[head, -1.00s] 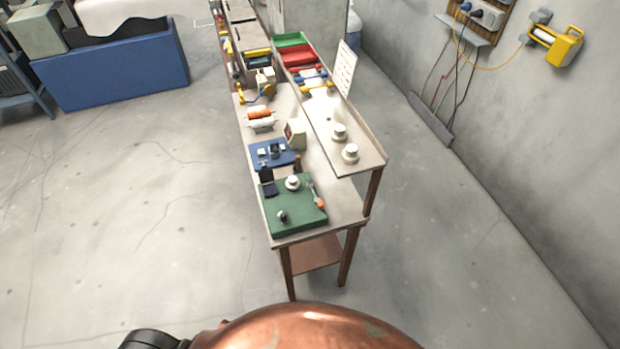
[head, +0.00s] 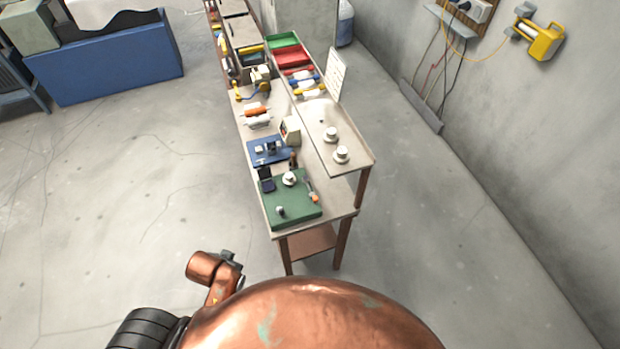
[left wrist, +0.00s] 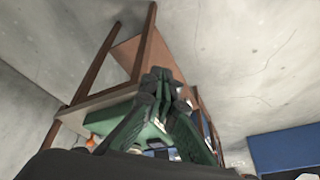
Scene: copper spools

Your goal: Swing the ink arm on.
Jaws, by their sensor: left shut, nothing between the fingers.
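A small machine with yellow and blue parts (head: 253,88) stands on the bench (head: 342,208) behind an orange and white roller piece (head: 257,115). I cannot tell which part is the ink arm. In the left wrist view my left gripper (left wrist: 161,84) is shut and empty, pointing toward the bench. The green mat (left wrist: 108,128) shows behind and to the left of its fingers; no contact is clear. In the head view a copper part of my left arm (head: 212,268) shows below the bench's near end, with the fingers not clearly seen. My right gripper is not in view.
The green mat (head: 275,212) and a blue mat (head: 258,157) hold small parts. A raised shelf (head: 340,172) carries white spools and red and green bins (head: 292,57). A blue box (head: 120,62) stands far left. Floor left of the bench is clear.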

